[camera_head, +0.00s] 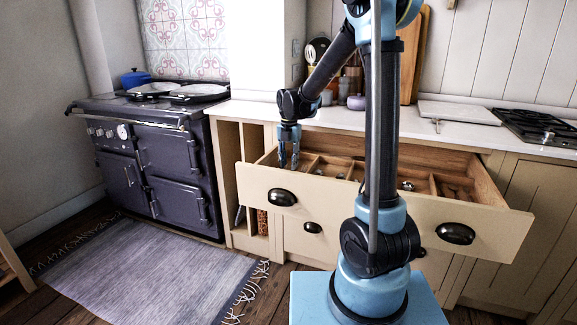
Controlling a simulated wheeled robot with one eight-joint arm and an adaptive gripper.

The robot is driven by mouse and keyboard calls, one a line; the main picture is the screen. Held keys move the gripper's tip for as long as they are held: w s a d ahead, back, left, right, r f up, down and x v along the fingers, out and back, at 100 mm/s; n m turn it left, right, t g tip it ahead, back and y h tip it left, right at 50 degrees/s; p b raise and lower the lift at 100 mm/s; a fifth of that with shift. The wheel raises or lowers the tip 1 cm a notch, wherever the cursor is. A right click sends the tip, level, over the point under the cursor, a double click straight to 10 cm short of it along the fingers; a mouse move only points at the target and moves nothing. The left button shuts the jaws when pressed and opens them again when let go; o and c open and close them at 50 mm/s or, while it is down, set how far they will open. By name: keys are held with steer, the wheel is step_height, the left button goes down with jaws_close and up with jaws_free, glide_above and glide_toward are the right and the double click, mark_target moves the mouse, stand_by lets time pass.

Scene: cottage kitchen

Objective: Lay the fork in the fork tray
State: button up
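The open drawer (375,208) is split by wooden dividers into several compartments. My gripper (289,165) points down at the drawer's left end, its fingertips at or just inside the left compartment. The fingers are small and dark here, and I cannot tell whether they are open or shut on something. I cannot make out a fork, and which compartment is the fork tray is not clear. A small shiny metal item (406,185) lies in a compartment right of my arm. My arm hides the middle of the drawer.
The white counter (345,118) runs behind the drawer, with utensils in a holder (318,50), a cutting board (457,111) and a gas hob (540,127). A dark range cooker (150,165) stands at the left. A grey rug (150,270) covers the floor before it.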

step_height(320, 180, up, 12)
stand_by(0.5)
